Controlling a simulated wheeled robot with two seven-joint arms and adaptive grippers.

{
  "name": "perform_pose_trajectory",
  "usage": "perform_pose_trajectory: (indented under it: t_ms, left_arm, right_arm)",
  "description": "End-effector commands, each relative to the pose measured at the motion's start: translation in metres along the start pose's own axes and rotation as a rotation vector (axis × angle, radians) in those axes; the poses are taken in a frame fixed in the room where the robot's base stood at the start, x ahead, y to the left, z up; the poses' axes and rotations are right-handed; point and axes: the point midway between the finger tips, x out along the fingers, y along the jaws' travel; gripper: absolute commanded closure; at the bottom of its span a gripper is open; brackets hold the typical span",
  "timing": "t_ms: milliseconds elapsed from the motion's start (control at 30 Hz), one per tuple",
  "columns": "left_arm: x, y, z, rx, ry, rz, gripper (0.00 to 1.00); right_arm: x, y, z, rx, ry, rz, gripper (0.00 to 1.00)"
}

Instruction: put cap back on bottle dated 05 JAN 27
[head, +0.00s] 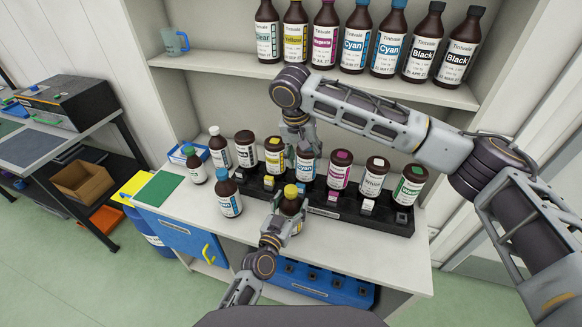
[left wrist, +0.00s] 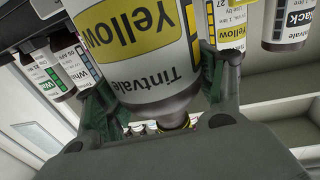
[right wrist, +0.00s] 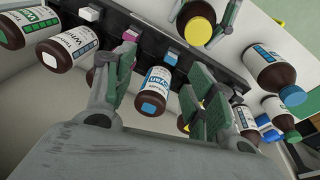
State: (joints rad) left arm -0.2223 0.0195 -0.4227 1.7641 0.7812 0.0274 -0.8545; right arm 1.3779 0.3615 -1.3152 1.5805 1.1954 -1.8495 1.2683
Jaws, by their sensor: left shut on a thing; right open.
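My left gripper (head: 283,218) is shut on a brown bottle (head: 290,204) with a yellow cap, in front of the black rack. In the left wrist view its label (left wrist: 135,40) reads Yellow, Tintvale; the date is not readable. The yellow cap (right wrist: 199,30) also shows in the right wrist view. My right gripper (head: 299,143) is open above the racked cyan bottle (head: 306,168). In the right wrist view this bottle (right wrist: 155,88), with a blue square on top, lies between the spread fingers; I cannot tell whether they touch it.
The black rack (head: 372,222) holds several bottles in a row, with small coloured blocks along its front. Loose bottles, including a cyan one (head: 228,198), stand left of it. A green mat (head: 158,189) lies at the counter's left. More bottles stand on the shelf (head: 225,62) above.

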Motion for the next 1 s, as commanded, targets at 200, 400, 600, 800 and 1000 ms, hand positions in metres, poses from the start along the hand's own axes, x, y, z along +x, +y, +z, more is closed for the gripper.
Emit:
perform_pose_trajectory:
  t_ms: [200, 400, 600, 800, 1000]
  left_arm:
    - [0.0, 0.0, 0.001, 0.0, -0.001, 0.0, 0.97]
    - [0.0, 0.0, 0.001, 0.0, -0.001, 0.0, 0.97]
    - [0.0, 0.0, 0.001, 0.0, -0.001, 0.0, 0.97]
    - [0.0, 0.0, 0.001, 0.0, -0.001, 0.0, 0.97]
    - [0.0, 0.0, 0.001, 0.0, -0.001, 0.0, 0.97]
  right_arm:
    - [0.004, -0.002, 0.004, -0.181, -0.019, -0.007, 0.45]
    - [0.007, -0.004, 0.008, -0.348, -0.033, -0.017, 0.45]
    - [0.01, -0.006, 0.012, -0.515, -0.045, -0.03, 0.45]
    - [0.011, -0.009, 0.015, -0.681, -0.054, -0.047, 0.45]
    - [0.013, -0.011, 0.017, -0.846, -0.059, -0.065, 0.45]
